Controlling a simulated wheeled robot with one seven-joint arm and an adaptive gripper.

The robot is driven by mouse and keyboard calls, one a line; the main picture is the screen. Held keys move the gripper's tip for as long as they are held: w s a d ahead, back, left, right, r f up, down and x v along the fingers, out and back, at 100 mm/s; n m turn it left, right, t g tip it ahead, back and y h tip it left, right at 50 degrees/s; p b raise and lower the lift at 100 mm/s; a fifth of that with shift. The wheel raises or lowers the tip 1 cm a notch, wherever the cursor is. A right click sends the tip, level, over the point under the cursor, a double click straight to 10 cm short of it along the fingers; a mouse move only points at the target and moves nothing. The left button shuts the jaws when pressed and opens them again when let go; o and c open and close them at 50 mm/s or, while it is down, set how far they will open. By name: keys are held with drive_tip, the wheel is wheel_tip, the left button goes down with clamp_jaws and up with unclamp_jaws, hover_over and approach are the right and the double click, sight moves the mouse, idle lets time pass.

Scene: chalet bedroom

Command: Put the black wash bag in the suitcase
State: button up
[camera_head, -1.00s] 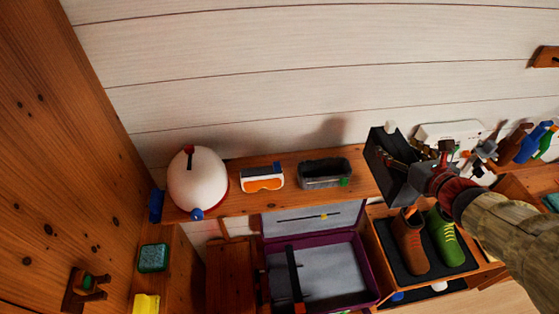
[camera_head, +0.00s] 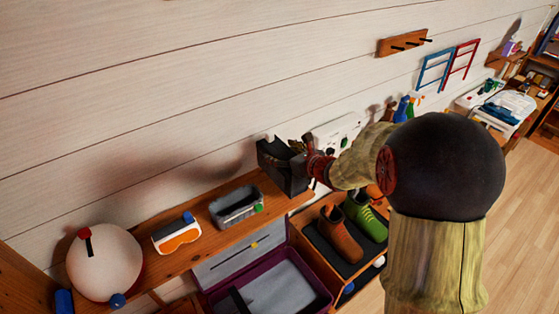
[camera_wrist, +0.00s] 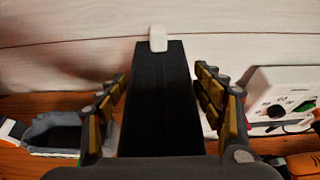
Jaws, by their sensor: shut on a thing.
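The black wash bag (camera_head: 274,160), a dark boxy shape with a small white tab, is held upright at the right end of the wooden shelf. In the wrist view the bag (camera_wrist: 158,105) stands between the two fingers of my gripper (camera_wrist: 160,82), which is shut on it. In the head view my gripper (camera_head: 298,152) is partly hidden behind my arm. I cannot tell whether the bag's underside touches the shelf. The purple suitcase (camera_head: 322,290) lies open below and in front of the shelf, its grey-lined lid (camera_head: 225,265) raised; the lower edge is cut off.
On the shelf (camera_head: 195,258) stand a grey open bin (camera_head: 237,208), orange goggles (camera_head: 178,236) and a white helmet (camera_head: 104,262). A white panel (camera_head: 340,130) leans behind.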

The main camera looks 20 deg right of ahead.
drive_tip(key=shift+w+d+f, duration=0.15)
drive_tip(key=shift+w+f, duration=0.7)
drive_tip(key=shift+w, duration=0.05)
drive_tip(key=shift+w+f, duration=0.2)
drive_tip(key=shift+f, duration=0.2)
drive_tip(key=f, duration=0.2)
drive_tip(key=f+p, duration=0.1)
drive_tip(key=shift+w+d, duration=0.1)
drive_tip(key=shift+w, duration=0.15)
drive_tip(key=shift+s, duration=0.1)
drive_tip(key=shift+f, duration=0.1)
drive_tip(key=shift+f, duration=0.15)
drive_tip(key=o, duration=2)
